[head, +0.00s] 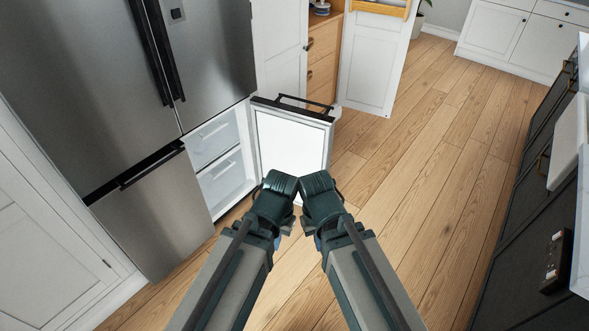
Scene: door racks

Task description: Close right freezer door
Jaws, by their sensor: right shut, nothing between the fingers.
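The right freezer door (291,141) stands wide open at the lower right of the steel fridge. Its white inner face shows, and a dark handle (306,103) runs along its top on the far side. The freezer compartment (220,160) behind it is open to view. My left gripper (280,182) and my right gripper (318,182) are side by side, close together, in front of the door's lower part in the picture. The right one is shut and empty. The left one's fingers are hidden, and I cannot tell whether either gripper touches the door.
The left freezer door (150,215) is shut. White drawers (213,142) sit inside the open compartment. An open white cabinet door (372,62) stands beyond the freezer door. A dark counter (530,190) runs along the right. The wooden floor (425,150) between is clear.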

